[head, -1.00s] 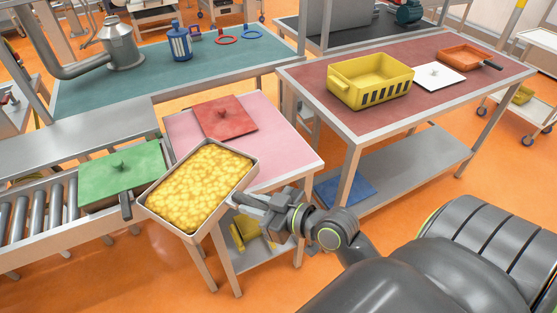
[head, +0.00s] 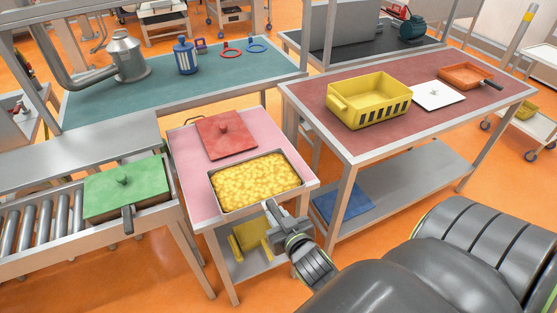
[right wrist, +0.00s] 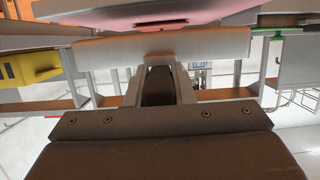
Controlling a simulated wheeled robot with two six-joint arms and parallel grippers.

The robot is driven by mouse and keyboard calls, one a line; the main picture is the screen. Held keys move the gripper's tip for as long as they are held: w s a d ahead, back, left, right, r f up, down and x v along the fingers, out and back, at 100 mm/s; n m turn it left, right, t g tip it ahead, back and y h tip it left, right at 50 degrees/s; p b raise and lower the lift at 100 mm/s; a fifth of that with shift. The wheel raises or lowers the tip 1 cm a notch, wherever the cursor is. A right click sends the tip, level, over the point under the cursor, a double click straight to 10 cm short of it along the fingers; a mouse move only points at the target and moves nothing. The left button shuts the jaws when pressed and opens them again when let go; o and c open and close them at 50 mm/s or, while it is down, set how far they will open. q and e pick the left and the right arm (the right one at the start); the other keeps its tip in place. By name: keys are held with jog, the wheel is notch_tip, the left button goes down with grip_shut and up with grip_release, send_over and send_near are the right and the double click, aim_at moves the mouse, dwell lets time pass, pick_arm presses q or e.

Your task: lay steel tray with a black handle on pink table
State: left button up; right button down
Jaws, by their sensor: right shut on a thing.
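The steel tray (head: 245,205), rectangular and filled with yellow pieces, is level over the front right part of the pink table (head: 195,180). I cannot tell whether its underside touches the top. My right gripper (head: 270,208) is at the tray's front side, shut on its handle, which the fingers mostly hide. In the right wrist view the fingers (right wrist: 160,75) close around the dark handle (right wrist: 157,88), with the tray's pale side wall (right wrist: 205,50) just beyond them. My left gripper is not in view.
A red lid (head: 222,140) with a knob lies on the back of the pink table, close behind the tray. A green-lidded tray (head: 125,190) sits on the roller conveyor at left. A yellow crate (head: 368,100) stands on the dark red table at right.

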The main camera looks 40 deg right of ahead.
aim_at(262, 197)
jog(key=b+x, duration=0.1)
jog(key=x, duration=0.3)
jog(key=r+b+x, duration=0.1)
jog(key=b+x, duration=0.1)
jog(key=x, duration=0.1)
jog(key=b+x, duration=0.1)
jog(key=x, duration=0.3)
jog(key=shift+w+r, duration=0.25)
jog(key=shift+w, duration=0.35)
jog(key=shift+f+b, duration=0.9)
jog(key=shift+b, duration=0.1)
jog(key=shift+f+b, duration=0.35)
jog(key=shift+f, duration=0.1)
jog(key=c, duration=1.2)
grip_release()
jog(key=shift+s, duration=0.15)
jog(key=shift+o, duration=0.2)
jog(key=shift+f, duration=0.2)
jog(key=b+v, duration=0.2)
jog(key=v, duration=1.5)
jog(key=shift+s+r, duration=0.2)
jog(key=shift+r, duration=0.05)
